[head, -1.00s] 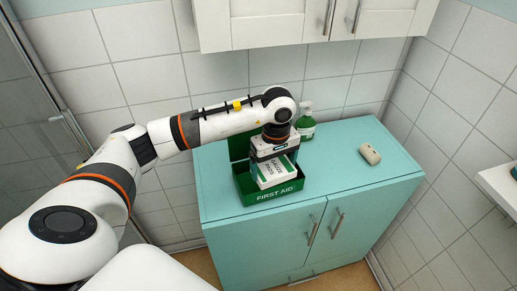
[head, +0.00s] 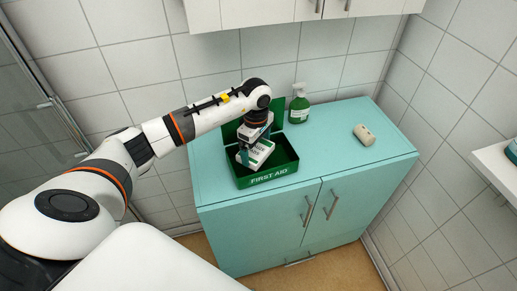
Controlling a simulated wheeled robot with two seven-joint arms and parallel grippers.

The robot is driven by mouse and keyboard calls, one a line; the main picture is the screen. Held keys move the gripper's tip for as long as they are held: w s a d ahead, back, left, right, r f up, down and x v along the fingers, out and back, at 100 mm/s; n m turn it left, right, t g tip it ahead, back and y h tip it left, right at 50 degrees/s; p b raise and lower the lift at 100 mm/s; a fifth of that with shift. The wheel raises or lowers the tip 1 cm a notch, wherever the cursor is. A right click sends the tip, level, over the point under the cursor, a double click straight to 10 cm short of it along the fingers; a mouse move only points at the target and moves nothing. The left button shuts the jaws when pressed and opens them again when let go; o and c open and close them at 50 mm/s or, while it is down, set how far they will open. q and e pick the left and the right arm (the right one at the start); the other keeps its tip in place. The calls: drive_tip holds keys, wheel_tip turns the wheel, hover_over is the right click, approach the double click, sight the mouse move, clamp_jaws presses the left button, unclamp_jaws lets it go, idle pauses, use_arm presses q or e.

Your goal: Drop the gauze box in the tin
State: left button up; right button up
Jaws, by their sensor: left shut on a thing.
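The green first aid tin (head: 270,179) stands on the teal cabinet, its lid open and upright at the back. My left gripper (head: 255,147) reaches down over the left part of the tin and is shut on the white and green gauze box (head: 259,155). The box is tilted, and its lower part is at or inside the tin's opening. I cannot tell whether it touches the tin's floor. The right part of the tin looks empty. My right gripper is not in view.
A beige cylindrical object (head: 364,135) lies farther right on the cabinet top (head: 335,150). White wall cupboards (head: 270,12) hang above. A white shelf (head: 490,165) is at the right edge.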

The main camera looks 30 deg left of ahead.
use_arm(q)
drive_tip(key=shift+f, duration=0.2)
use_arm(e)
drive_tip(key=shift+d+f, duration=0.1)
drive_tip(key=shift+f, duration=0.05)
use_arm(q)
drive_tip(key=o, duration=0.6)
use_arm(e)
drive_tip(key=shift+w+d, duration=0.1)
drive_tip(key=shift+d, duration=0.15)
use_arm(q)
wheel_tip(320, 180, up, 12)
drive_tip(key=b, duration=0.2)
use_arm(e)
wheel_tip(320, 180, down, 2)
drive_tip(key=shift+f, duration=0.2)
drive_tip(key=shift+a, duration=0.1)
